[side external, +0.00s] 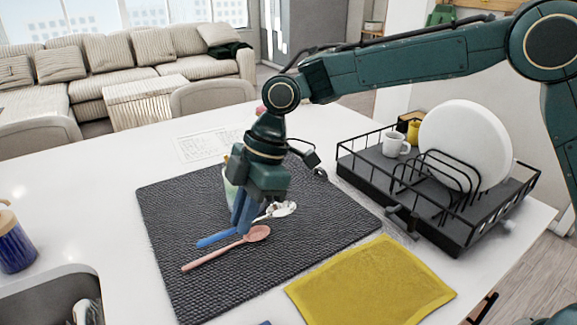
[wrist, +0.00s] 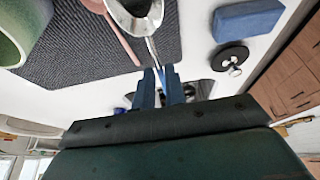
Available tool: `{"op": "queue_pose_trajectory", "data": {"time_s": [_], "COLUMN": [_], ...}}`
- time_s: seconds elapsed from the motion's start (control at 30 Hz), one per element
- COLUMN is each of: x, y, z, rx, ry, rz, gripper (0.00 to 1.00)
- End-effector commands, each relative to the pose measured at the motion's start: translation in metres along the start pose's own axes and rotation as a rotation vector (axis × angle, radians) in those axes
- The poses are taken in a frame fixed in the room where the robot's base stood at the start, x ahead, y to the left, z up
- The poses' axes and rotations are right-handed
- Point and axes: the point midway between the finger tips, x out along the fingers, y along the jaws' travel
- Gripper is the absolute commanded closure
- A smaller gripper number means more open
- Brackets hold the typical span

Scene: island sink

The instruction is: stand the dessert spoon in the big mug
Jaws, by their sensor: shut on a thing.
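A metal spoon with a blue handle, which I take to be the dessert spoon (side external: 282,209), is gripped by its handle between my gripper's blue fingers (side external: 241,222). Its bowl also shows large in the wrist view (wrist: 136,14), pointing away from my gripper (wrist: 162,88). The spoon lies roughly level over the dark mat; I cannot tell whether it touches it. The big mug (side external: 229,188), pale with green, stands on the mat behind my gripper, mostly hidden by it. Its green rim (wrist: 42,12) shows at the wrist view's top left.
A pink spoon (side external: 228,248) lies on the dark mat (side external: 180,215) close to my gripper. A yellow cloth (side external: 370,283) lies at front right. A black dish rack (side external: 455,235) with plate and small mugs stands at right. A blue sponge (wrist: 249,19) lies near the sink.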

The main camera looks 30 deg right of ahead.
Motion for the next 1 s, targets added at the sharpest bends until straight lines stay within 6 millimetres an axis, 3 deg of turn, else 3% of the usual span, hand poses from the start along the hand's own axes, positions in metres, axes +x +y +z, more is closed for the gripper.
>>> {"op": "queue_pose_trajectory", "data": {"time_s": [0.3,0.77,1.0], "x": [0.052,0.07,0.094], "y": [-0.001,0.0,-0.001], "z": [0.021,0.028,0.038], "rx": [0.001,0.0,0.001], "ry": [-0.001,0.0,0.0], "rz": [-0.002,-0.001,-0.003], "gripper": [1.0,1.0,1.0]}}
